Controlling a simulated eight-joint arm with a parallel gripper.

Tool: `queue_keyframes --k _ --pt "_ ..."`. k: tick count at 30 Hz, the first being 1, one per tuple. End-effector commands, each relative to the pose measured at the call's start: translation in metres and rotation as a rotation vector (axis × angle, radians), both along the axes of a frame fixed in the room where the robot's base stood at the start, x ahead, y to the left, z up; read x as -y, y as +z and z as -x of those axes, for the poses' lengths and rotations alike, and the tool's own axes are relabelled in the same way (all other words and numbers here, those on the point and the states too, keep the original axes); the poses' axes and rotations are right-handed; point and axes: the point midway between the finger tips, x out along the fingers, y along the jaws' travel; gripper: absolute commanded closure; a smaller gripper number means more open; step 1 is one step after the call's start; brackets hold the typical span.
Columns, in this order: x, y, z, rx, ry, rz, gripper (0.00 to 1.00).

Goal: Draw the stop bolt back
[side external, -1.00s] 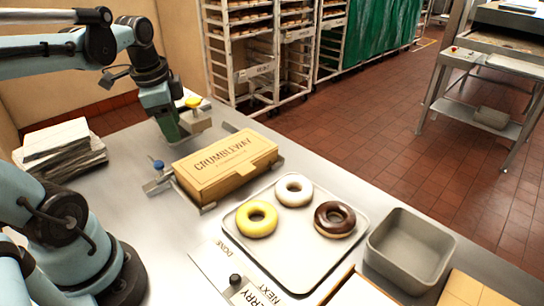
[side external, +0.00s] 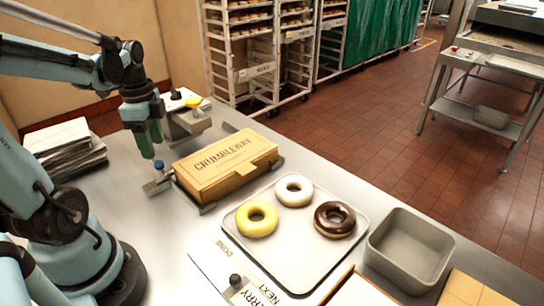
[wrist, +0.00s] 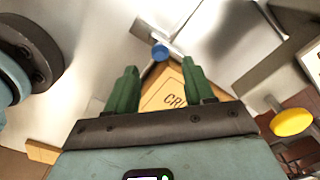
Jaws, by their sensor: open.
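The stop bolt (side external: 156,183) is a small metal piece with a blue knob (side external: 158,165), at the left end of the holder under the tan CRUMBLEWAY box (side external: 225,165). In the wrist view, the blue knob (wrist: 160,52) lies ahead, between the lines of my two green fingers. My gripper (side external: 150,152) is open and empty, pointing down close above and beside the knob. Whether a finger touches the knob cannot be told. The box (wrist: 165,92) also shows between the fingers.
A block with a yellow knob (side external: 193,102) stands behind my gripper. A stack of papers (side external: 65,148) lies left. A tray (side external: 290,262) with yellow, white and chocolate rings lies right of the box, beside a grey bin (side external: 410,250). Bare steel table lies left of the box.

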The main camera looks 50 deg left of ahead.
Motion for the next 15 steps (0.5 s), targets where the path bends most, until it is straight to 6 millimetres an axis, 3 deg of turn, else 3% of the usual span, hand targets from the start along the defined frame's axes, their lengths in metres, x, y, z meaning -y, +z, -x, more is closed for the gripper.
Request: queue_keyframes --k 9,15 --pt "0.0 -0.037 0.0 0.001 0.0 0.0 0.47" --pt "0.0 -0.049 0.0 0.001 0.0 0.0 0.47"
